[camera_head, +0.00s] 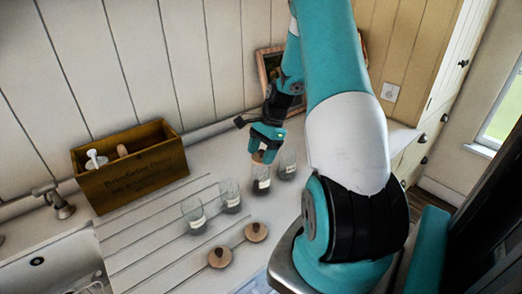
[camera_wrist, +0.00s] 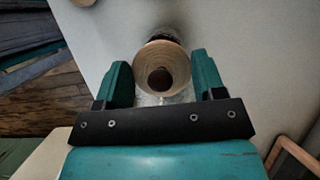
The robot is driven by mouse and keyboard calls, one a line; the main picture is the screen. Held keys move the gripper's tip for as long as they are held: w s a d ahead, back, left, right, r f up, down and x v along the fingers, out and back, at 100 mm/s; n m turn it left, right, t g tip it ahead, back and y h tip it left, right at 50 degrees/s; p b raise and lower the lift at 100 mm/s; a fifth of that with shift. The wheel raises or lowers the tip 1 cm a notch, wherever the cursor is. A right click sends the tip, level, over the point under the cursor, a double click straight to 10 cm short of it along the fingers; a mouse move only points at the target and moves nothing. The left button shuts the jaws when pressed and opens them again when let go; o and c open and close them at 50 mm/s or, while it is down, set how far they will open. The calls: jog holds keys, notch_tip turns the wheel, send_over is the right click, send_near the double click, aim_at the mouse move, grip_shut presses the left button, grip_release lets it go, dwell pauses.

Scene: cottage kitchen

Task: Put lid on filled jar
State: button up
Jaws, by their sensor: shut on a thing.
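My gripper (camera_head: 264,150) points down over the row of jars, shut on a round wooden lid with a knob (camera_wrist: 160,68). In the wrist view, the lid sits between my two fingers (camera_wrist: 162,84). In the head view, the held lid is at or just above the mouth of a labelled glass jar (camera_head: 262,182); I cannot tell whether it is seated. Three more glass jars stand in the row: one to the right (camera_head: 287,166) and two to the left (camera_head: 230,197) (camera_head: 193,217). Two loose wooden lids (camera_head: 256,232) (camera_head: 219,257) lie in front. Jar contents are unclear.
A wooden box (camera_head: 135,178) with bottles stands at the back left by the tap (camera_head: 55,203) and sink (camera_head: 45,262). A picture frame (camera_head: 268,70) leans behind my arm. The grooved counter (camera_head: 150,232) is clear left of the jars.

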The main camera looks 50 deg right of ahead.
aim_at(262, 155)
notch_tip(262, 155, down, 2)
jog(key=shift+f+b, duration=0.15)
jog(key=shift+b, duration=0.5)
jog(key=shift+p, duration=0.6)
dwell(0.5)
jog(key=shift+f+b, duration=0.4)
jog(key=shift+f, duration=0.2)
dwell(0.4)
jog(key=o, duration=0.6)
jog(key=p+v, duration=0.9)
jog(key=v, duration=0.2)
